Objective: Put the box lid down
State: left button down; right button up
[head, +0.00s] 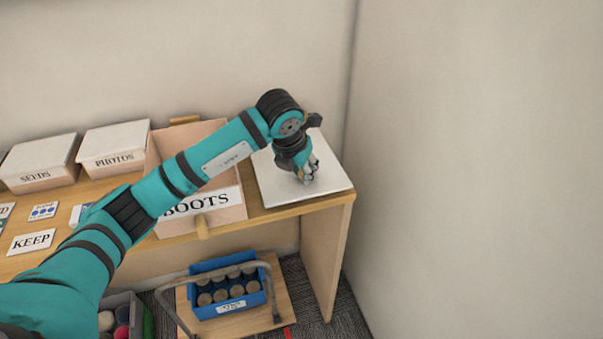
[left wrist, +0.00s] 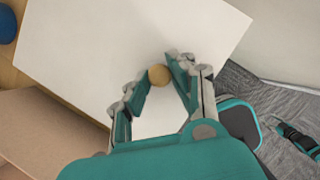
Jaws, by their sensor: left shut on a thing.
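The box lid (head: 327,180) is a flat white panel at the right end of the wooden shelf, beside the open BOOTS box (head: 228,198). It looks level; I cannot tell whether it rests on the shelf or is just above it. In the left wrist view the lid (left wrist: 95,50) fills the upper middle, with a round wooden knob (left wrist: 158,75) on top. My left gripper (head: 306,177) is over the lid, its fingers (left wrist: 160,80) closed about the knob. My right gripper is not in view.
Closed boxes marked SEEDS (head: 40,160) and PHOTOS (head: 115,147) stand to the left. A KEEP card (head: 31,241) lies on the wooden shelf (head: 170,244). Below, a blue bin (head: 232,308) of jars sits on a wooden cart. A wall (head: 470,180) is close on the right.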

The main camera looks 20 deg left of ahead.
pick_arm(q)
jog(key=shift+f, duration=0.95)
jog(key=shift+f, duration=0.1)
jog(key=c, duration=1.6)
grip_release()
jog(key=shift+f, duration=0.1)
jog(key=o, duration=0.5)
jog(key=shift+c, duration=0.2)
